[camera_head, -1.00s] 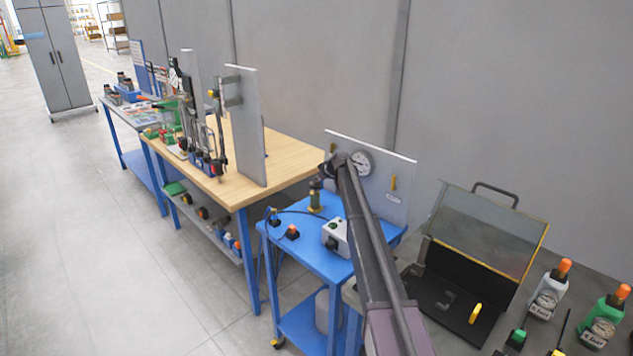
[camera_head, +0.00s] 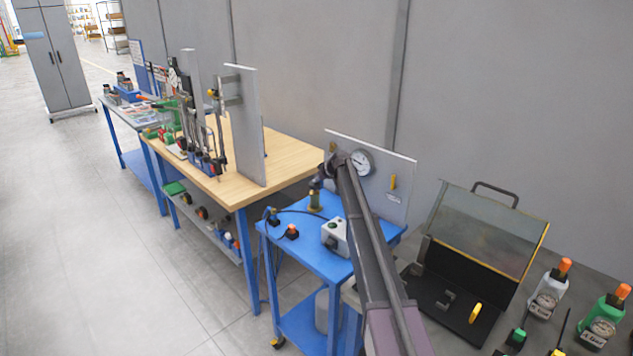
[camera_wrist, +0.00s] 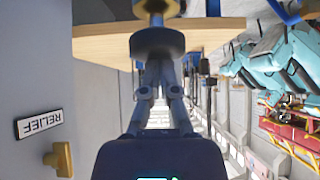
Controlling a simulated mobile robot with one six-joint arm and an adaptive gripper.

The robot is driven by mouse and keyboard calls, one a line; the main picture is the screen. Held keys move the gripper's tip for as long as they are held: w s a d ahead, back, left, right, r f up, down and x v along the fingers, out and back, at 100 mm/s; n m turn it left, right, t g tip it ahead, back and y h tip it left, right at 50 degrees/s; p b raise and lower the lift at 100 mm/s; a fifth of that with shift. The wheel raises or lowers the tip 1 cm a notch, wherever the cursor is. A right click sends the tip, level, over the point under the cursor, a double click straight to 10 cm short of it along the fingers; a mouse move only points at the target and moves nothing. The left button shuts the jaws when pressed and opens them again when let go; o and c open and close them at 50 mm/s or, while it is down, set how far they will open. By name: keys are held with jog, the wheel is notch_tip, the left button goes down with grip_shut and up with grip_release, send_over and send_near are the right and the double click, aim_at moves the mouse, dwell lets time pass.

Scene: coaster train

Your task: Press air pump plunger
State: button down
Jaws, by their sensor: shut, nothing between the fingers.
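The air pump (camera_head: 315,202) is a small brass cylinder standing upright on the blue cart. My gripper (camera_head: 318,182) is just above it at the end of my arm, and it covers the pump's top. In the wrist view, which is upside down, my gripper (camera_wrist: 157,64) is shut with its fingers together and nothing held. Its fingertips are at the plunger's round dark cap (camera_wrist: 157,43), which has a brass-coloured band. I cannot tell whether they touch or whether the plunger is pushed down.
A grey panel with a gauge (camera_head: 361,163) and a yellow relief knob (camera_head: 393,183) stands behind the pump; its RELIEF label (camera_wrist: 38,124) shows at the wrist. A wooden workbench (camera_head: 285,165) is to the left.

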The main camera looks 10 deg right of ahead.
aim_at(317, 184)
notch_tip(317, 184, up, 3)
jog(key=p, duration=0.2)
jog(key=shift+a+r+p, duration=0.1)
jog(key=shift+p, duration=0.25)
jog(key=shift+s+r+p, duration=0.15)
jog(key=shift+r+p, duration=0.15)
jog(key=p+v, duration=0.6)
jog(key=v, duration=0.3)
jog(key=shift+d, duration=0.25)
jog(key=shift+s, duration=0.2)
jog(key=s+a+f+m+g+h+b, duration=0.1)
jog(key=s+f+m+g, duration=0.1)
jog(key=s, duration=1.6)
jog(key=s+a+f+m+g+h+b, duration=0.1)
jog(key=s+f, duration=0.3)
jog(key=s, duration=1.5)
jog(key=s+a+f+m+g+h+b, duration=0.2)
jog(key=s+a+f+m+g+h, duration=0.1)
jog(key=s, duration=1.5)
jog(key=shift+s+f+m+g, duration=0.2)
jog(key=shift+f+m+g, duration=0.2)
jog(key=shift+m+g, duration=0.2)
